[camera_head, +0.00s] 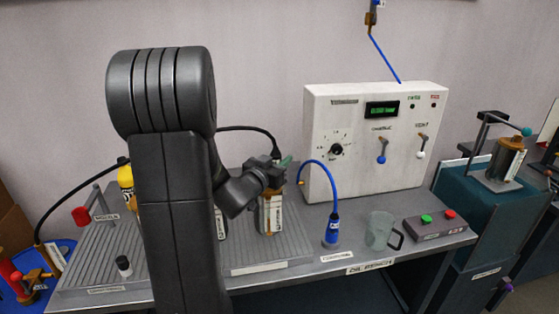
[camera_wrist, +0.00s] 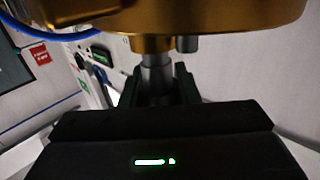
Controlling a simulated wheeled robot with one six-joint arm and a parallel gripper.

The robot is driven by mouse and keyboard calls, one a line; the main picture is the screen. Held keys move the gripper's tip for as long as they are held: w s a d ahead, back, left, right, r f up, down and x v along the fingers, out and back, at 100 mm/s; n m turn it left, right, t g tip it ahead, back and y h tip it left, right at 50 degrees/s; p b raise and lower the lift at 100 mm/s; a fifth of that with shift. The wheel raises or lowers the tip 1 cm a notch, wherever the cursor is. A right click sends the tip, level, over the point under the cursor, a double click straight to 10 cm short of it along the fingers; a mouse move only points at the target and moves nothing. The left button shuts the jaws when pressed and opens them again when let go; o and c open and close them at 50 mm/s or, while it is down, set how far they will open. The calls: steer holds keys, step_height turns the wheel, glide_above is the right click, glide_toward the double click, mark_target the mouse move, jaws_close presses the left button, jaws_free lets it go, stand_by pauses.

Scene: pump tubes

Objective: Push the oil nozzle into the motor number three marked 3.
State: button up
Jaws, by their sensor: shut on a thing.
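My gripper (camera_head: 279,167) is above a gold-and-white motor (camera_head: 271,212) on the ribbed bench. A black hose (camera_head: 246,129) arches down to the dark oil nozzle (camera_head: 276,152) at my gripper. In the wrist view, my gripper (camera_wrist: 157,86) is shut on the grey nozzle (camera_wrist: 155,72). The nozzle's end meets the gold motor body (camera_wrist: 205,22); I cannot tell how deep it sits. The motor's number is not readable. Another motor (camera_head: 220,223) is mostly hidden behind my arm.
A white control box (camera_head: 350,110) stands behind right. A blue-hosed bottle (camera_head: 331,231), a clear mug (camera_head: 379,229) and a button box (camera_head: 435,225) stand right of the motor. A red-handled lever (camera_head: 82,215) and a small black-topped piece (camera_head: 124,266) are at left.

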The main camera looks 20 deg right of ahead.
steer(key=shift+f+b, duration=0.4)
steer(key=shift+f, duration=0.2)
steer(key=o, duration=1.1)
steer(key=v, duration=1.3)
steer(key=shift+s+a+b, duration=0.25)
steer(key=shift+a+b, duration=0.1)
steer(key=shift+b, duration=0.05)
